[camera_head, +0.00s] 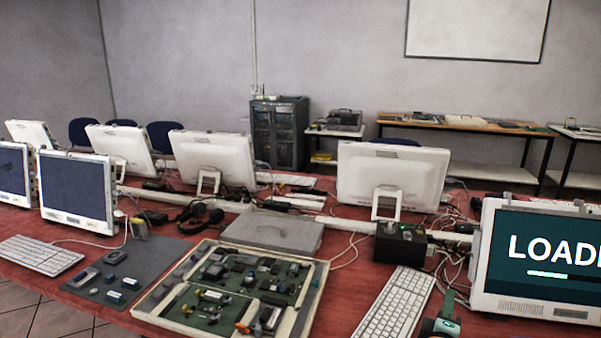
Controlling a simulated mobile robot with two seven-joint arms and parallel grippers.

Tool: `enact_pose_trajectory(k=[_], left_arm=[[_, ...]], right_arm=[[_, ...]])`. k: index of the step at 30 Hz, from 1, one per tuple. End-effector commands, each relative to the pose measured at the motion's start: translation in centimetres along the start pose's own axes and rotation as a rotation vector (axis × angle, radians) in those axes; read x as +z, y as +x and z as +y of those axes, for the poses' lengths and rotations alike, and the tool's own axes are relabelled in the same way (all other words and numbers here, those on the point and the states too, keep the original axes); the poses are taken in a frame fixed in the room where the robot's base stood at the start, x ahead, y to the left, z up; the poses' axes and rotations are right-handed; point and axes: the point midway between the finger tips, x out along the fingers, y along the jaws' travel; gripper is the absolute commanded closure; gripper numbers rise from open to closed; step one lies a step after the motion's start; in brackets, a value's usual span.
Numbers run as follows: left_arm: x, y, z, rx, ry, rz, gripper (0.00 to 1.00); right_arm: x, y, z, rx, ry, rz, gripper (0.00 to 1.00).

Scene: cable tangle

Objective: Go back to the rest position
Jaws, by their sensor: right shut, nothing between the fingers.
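My right gripper (447,302) shows only in part at the bottom edge of the head view, just right of the white keyboard (393,303). It is dark with a green part, shut and empty. It appears in front of the red table (345,270), and I cannot tell its height above it. My left gripper is not in view.
A monitor reading "LOADI" (540,262) stands at the right, close to my right gripper. A black box (400,246) with cables stands behind the keyboard. An open case of electronic parts (318,290) lies left of the keyboard, with a grey closed case (272,231) behind.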

Motion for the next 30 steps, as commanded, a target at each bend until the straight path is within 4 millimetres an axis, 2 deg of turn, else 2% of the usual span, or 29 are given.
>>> enact_pose_trajectory(k=[1,5,8,13,19,26,30], left_arm=[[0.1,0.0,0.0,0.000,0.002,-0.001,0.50],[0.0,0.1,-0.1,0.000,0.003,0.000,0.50],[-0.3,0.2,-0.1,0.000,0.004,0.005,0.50],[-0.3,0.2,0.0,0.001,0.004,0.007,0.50],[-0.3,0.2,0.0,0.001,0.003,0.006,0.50],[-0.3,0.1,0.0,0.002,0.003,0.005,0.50],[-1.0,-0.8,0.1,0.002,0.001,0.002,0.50]], right_arm=[[1.1,-1.5,-2.5,-0.084,0.065,-0.015,1.00],[3.2,-5.1,-7.1,-0.276,0.234,-0.065,1.00],[5.0,-8.9,-10.8,-0.446,0.366,-0.119,1.00],[7.5,-16.9,-15.7,-0.750,0.579,-0.236,1.00],[9.1,-25.0,-18.0,-1.017,0.734,-0.354,1.00],[10.2,-32.8,-18.1,-1.257,0.840,-0.468,1.00],[8.8,-31.3,-18.9,-1.223,0.875,-0.400,1.00]])
